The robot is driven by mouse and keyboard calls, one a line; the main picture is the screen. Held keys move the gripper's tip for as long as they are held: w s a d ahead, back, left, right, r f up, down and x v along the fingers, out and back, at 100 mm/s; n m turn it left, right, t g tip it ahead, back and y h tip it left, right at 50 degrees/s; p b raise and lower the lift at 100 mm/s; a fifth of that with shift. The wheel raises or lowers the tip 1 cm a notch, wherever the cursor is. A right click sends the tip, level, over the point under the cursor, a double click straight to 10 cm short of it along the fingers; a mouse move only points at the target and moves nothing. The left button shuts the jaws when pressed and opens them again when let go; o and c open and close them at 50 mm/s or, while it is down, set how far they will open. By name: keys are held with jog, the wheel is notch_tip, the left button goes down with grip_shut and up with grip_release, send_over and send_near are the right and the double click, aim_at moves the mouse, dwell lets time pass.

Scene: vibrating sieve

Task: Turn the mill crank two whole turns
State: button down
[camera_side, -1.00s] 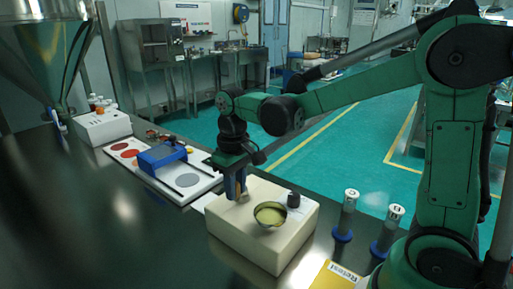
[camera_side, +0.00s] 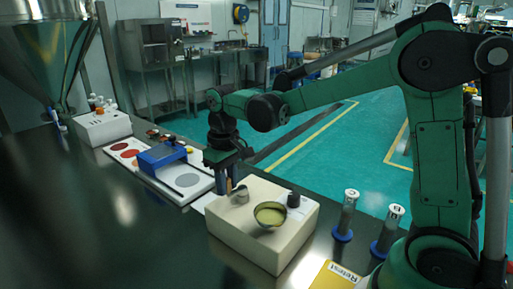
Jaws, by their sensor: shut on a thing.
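The mill is a cream block (camera_side: 245,232) on the dark bench, with a bowl of pale yellow-green material (camera_side: 270,214) at its front and a black knob (camera_side: 293,200) at its right. A small grey metal part (camera_side: 241,195), which looks like the crank's hub, stands on its top left. The tan crank handle (camera_side: 229,186) shows beside it at the block's left back edge. My gripper (camera_side: 228,181) points down and is shut on this handle. The jaws partly hide the handle, and the crank arm is too small to make out clearly.
A white box (camera_side: 103,127) stands farther back.

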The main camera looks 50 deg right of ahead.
jog(key=shift+w, duration=0.1)
jog(key=shift+w+d, duration=0.55)
jog(key=shift+w, duration=0.1)
jog(key=shift+w+d, duration=0.15)
jog(key=shift+d, duration=0.05)
jog(key=shift+w+d, duration=0.3)
jog(key=shift+d, duration=0.3)
jog(key=shift+d, duration=0.9)
